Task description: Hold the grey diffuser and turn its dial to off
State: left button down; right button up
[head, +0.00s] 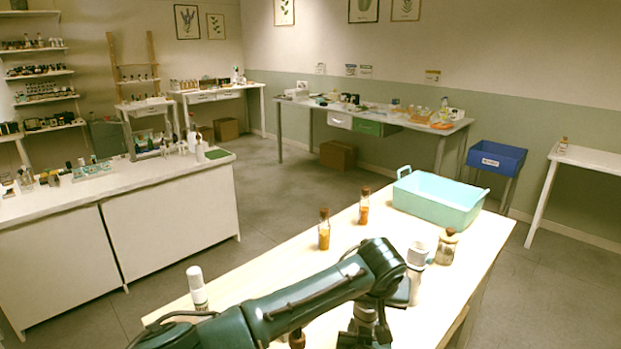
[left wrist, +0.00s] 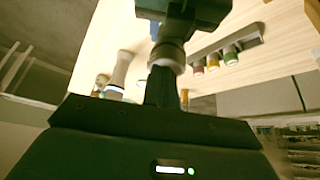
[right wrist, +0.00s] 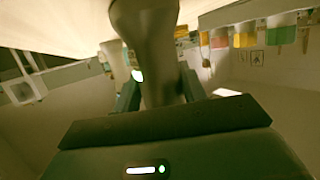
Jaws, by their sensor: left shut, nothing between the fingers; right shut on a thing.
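The grey diffuser (right wrist: 150,40) stands large and blurred in the right wrist view, between the fingers of my right gripper (right wrist: 158,88), which is shut on it. A small white light shows at its left side. My left gripper (left wrist: 160,85) is shut and empty; its dark fingers point at a round grey piece with a pale rim (left wrist: 168,52), which looks like part of the diffuser. I cannot tell whether they touch. The dial's setting is not readable. In the head view my left arm crosses the table and hides much of the area around the grippers.
On the table, two amber bottles (head: 324,232) stand left of a teal bin (head: 435,197). A corked jar (head: 446,248) stands near the right edge and a white bottle (head: 197,287) at the left. A grey rack (left wrist: 250,38) holds several small bottles. The table's middle-left is clear.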

pick_arm(q)
jog(key=shift+w, duration=0.3)
dwell(0.6)
jog(key=shift+a, duration=0.3)
pick_arm(e)
jog(key=shift+f, duration=0.1)
pick_arm(q)
jog(key=shift+a, duration=0.4)
jog(key=shift+w+a, duration=0.2)
jog(key=shift+a, duration=0.25)
jog(key=shift+s+a, duration=0.1)
jog(key=shift+s, duration=0.15)
notch_tip(320, 180, up, 6)
dwell(0.3)
